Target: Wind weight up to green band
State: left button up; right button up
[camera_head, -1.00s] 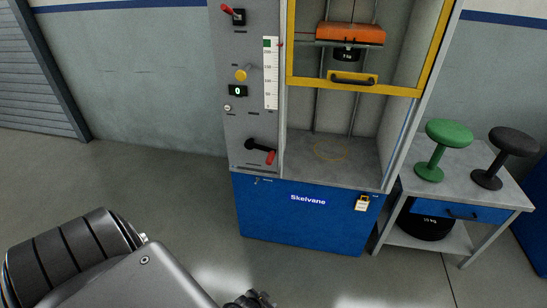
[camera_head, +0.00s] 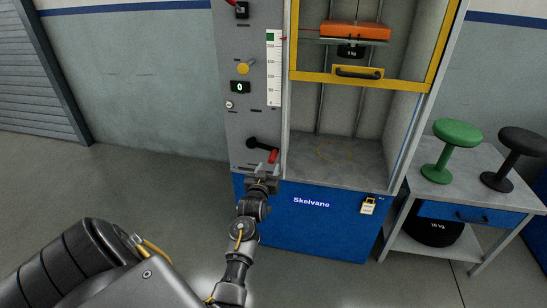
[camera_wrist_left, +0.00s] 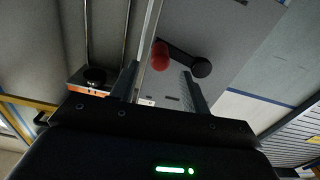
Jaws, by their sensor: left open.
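The crank (camera_head: 257,143) is a black arm with a red handle (camera_head: 273,156), low on the machine's grey panel. In the left wrist view the red handle (camera_wrist_left: 161,55) shows beyond my fingertips. My left gripper (camera_head: 263,170) is open and empty, just below the red handle and apart from it. Its two fingers (camera_wrist_left: 162,82) stand wide in the wrist view. The orange carriage (camera_head: 355,31) with a black weight (camera_head: 351,52) under it hangs high in the bay. The white scale (camera_head: 273,75) has a green band (camera_head: 271,37) near its top. My right gripper is out of view.
A yellow-framed guard (camera_head: 335,76) with a black handle covers the bay's upper part. A side table (camera_head: 407,195) with green and black stools stands at right. Floor at left is clear.

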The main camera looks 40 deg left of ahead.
aim_at(274, 155)
pick_arm(q)
jog(key=x, duration=0.7)
jog(key=shift+w+a, duration=0.1)
jog(key=shift+w, duration=0.1)
jog(key=shift+w+a+b, duration=0.25)
jog(key=shift+w+b, duration=0.05)
jog(key=shift+w, duration=0.25)
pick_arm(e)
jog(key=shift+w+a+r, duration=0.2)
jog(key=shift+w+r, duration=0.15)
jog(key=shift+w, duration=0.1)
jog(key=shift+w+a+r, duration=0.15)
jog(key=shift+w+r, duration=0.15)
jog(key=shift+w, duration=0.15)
pick_arm(q)
jog(key=shift+c, duration=0.5)
grip_shut()
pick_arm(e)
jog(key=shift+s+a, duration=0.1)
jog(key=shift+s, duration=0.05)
